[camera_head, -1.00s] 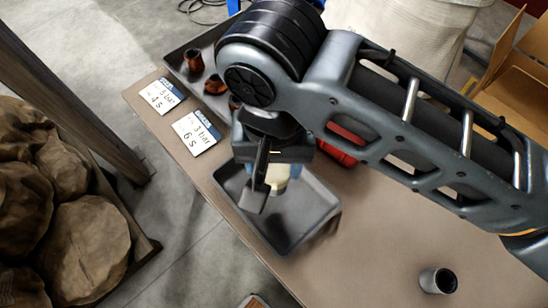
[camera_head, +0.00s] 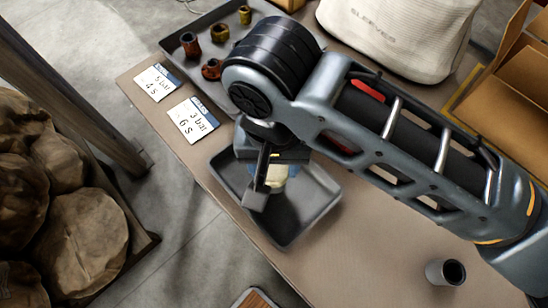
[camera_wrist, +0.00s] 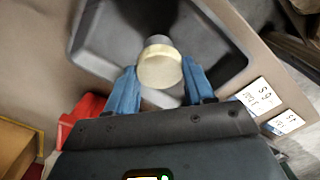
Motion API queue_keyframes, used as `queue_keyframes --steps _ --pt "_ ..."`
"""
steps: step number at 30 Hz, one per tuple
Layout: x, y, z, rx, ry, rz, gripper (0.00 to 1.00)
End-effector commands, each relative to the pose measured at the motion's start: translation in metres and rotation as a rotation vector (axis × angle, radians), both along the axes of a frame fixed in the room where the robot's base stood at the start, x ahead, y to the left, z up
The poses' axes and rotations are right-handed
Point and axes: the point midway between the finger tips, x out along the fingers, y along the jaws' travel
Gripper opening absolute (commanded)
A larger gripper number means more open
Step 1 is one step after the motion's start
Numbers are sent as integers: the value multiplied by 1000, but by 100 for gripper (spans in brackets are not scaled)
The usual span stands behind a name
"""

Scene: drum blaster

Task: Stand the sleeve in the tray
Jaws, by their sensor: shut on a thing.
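My gripper (camera_head: 270,181) is over the grey tray (camera_head: 310,212) on the table. In the wrist view its blue fingers (camera_wrist: 160,82) are shut on the sleeve (camera_wrist: 160,66), a short grey cylinder with a cream end facing the wrist camera. In the head view only the sleeve's cream part (camera_head: 277,176) shows below the jaws. It looks about upright, within the tray's outline. I cannot tell whether it touches the tray floor. The tray looks otherwise empty, though my arm hides part of it.
Another grey cylinder (camera_head: 434,272) with a dark opening lies at the right. A back tray (camera_head: 172,43) holds several rusty fittings. Two cards (camera_head: 193,121) lie by the left edge. A white bag marked SLEEVES (camera_head: 395,40) and a cardboard box (camera_head: 510,75) stand behind.

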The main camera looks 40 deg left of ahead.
Motion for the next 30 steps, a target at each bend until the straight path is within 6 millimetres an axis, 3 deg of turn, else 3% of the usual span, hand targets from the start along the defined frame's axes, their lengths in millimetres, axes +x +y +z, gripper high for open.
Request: queue_keyframes --steps 24,25,30 --pt "0 0 -11 1 1 -1 12" --pt "0 0 -10 1 1 0 55" --pt "0 0 -10 1 1 0 71"
